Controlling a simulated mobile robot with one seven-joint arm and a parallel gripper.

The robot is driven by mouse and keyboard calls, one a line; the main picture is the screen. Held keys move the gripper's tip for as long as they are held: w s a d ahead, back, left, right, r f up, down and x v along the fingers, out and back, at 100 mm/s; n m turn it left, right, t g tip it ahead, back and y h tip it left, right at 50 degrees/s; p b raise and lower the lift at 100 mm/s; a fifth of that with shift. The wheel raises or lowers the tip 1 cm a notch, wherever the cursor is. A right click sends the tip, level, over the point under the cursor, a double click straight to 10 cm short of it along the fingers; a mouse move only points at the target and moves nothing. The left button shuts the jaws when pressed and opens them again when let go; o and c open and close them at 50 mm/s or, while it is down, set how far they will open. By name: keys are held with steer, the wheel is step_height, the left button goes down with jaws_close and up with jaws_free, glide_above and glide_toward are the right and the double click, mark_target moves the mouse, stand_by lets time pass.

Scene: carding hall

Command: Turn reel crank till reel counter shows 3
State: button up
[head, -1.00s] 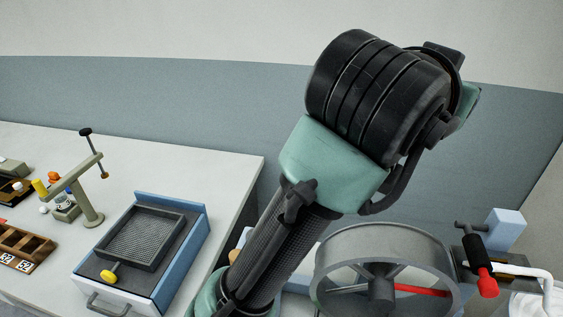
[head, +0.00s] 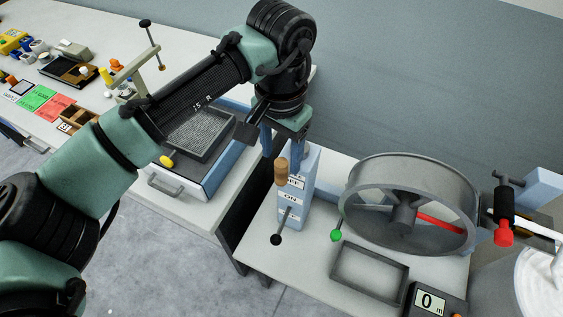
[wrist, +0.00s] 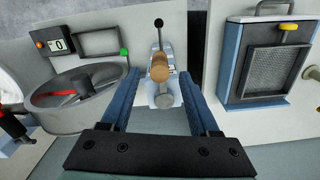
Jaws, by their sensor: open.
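The reel (head: 360,205) is a grey open drum with one red spoke, at the right of the head view; it also shows at the left of the wrist view (wrist: 88,122). The reel counter (head: 430,302) in front of it reads 0. My gripper (head: 284,152) is open and empty, pointing down above that box. In the wrist view the wooden handle (wrist: 159,68) appears between the spread blue fingers (wrist: 159,76); contact is not clear.
A lever with a black ball (head: 276,240) and a green knob (head: 336,235) are close by. A black-and-red handle (head: 503,220) is right of the reel. An empty grey tray (head: 340,271) lies in front. A screened box (head: 225,160) stands on the left table, across a gap.

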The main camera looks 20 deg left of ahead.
mark_target(282, 162)
steer(key=shift+f+p, duration=0.4)
steer(key=shift+f, duration=2.3)
jaws_close()
steer(key=shift+r, duration=0.1)
